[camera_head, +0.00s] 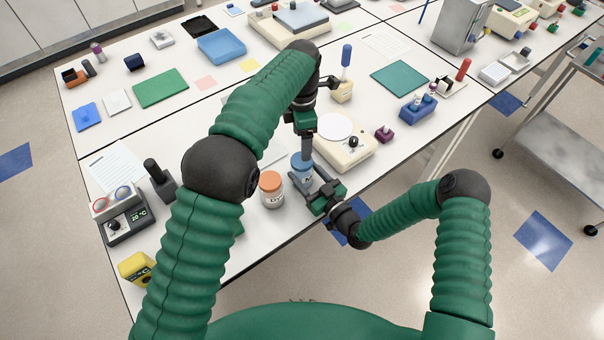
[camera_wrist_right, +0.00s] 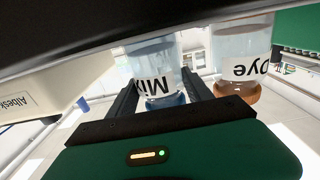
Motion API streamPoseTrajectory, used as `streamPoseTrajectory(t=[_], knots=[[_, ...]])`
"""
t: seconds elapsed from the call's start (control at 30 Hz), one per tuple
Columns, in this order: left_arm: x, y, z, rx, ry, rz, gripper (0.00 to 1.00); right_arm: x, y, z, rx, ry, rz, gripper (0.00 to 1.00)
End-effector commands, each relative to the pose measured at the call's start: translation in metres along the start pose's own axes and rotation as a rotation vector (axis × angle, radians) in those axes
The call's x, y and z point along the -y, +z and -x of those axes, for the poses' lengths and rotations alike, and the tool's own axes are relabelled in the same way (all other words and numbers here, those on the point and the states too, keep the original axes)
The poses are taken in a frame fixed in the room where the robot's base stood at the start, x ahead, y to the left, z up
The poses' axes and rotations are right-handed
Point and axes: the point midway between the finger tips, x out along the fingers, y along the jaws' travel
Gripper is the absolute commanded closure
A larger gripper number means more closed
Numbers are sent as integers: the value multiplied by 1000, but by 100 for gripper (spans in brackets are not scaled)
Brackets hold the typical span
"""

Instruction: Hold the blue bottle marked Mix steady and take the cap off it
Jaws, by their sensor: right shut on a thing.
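The bottle marked Mix, with a blue cap (camera_head: 301,160), stands near the table's front edge. My right gripper (camera_head: 308,186) comes from the front right and is shut on the bottle's body. In the right wrist view the Mix bottle (camera_wrist_right: 152,65) appears upside down between the two dark fingers, its label readable. My left gripper (camera_head: 306,152) points straight down from above, its fingers at the blue cap. Whether they are closed on the cap is hidden from this angle.
A bottle with an orange cap (camera_head: 270,184) stands just left of the Mix bottle; its label reads Dye in the right wrist view (camera_wrist_right: 243,66). A cream device (camera_head: 345,150) is close behind on the right. A dark instrument (camera_head: 128,224) stands at the left.

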Motion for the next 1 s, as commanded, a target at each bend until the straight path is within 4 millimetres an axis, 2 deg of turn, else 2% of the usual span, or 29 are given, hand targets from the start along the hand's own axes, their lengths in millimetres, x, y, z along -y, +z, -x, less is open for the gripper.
streamPoseTrajectory(t=[0.03, 0.13, 0.37, 0.47, 0.57, 1.0], knots=[[0, 0, 0, 0, 0, 0, 25, 0, 0, 0, 1, 0, 0, 87], [0, 0, 0, 0, 0, 0, 25, 0, 0, 0, 1, 0, 0, 100], [0, 0, 0, 0, 0, -24, 25, 0, 0, 0, 1, 0, 0, 100], [0, 0, 0, -1, 0, -144, 25, 0, 1, 0, 1, 0, 0, 100], [0, 0, 0, -1, 0, -387, 25, 0, 1, 1, 2, 0, 0, 100], [0, 0, -1, 1, -2, -1823, 25, 0, 1, 1, 2, 0, 0, 100]])
